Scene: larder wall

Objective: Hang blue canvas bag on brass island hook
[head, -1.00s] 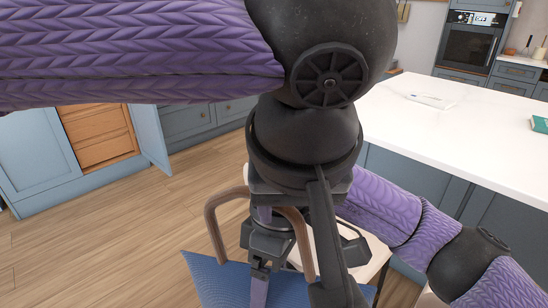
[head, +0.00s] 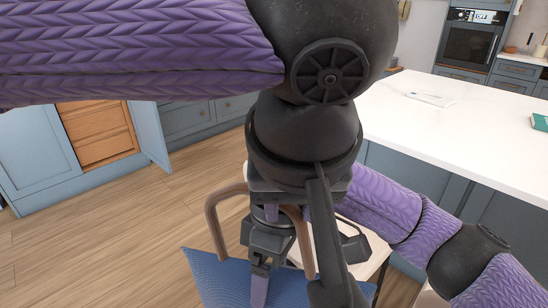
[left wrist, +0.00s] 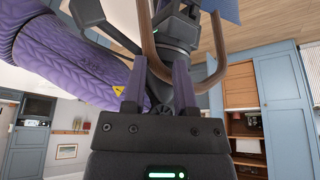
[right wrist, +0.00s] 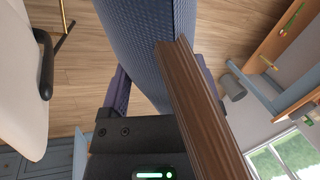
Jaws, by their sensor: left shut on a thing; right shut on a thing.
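The blue canvas bag (head: 222,277) hangs low in the head view, with brown handles (head: 212,222). It also shows in the right wrist view (right wrist: 145,45), with a brown handle (right wrist: 205,115) across the jaws. My left gripper (head: 269,212) points down at the top of the handles, partly hidden by its own hand. In the left wrist view its jaws (left wrist: 158,85) are shut at a curved brown handle (left wrist: 148,40). My right gripper (head: 260,287) is lower, shut against the bag; its exact grip is unclear. I cannot make out the brass hook.
The island's white top (head: 460,125) fills the right, with a green item (head: 540,122) on it. A cream seat (head: 372,262) stands close behind my grippers, before the island. An opened blue cabinet (head: 100,135) is at left. Wooden floor (head: 180,210) lies clear between.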

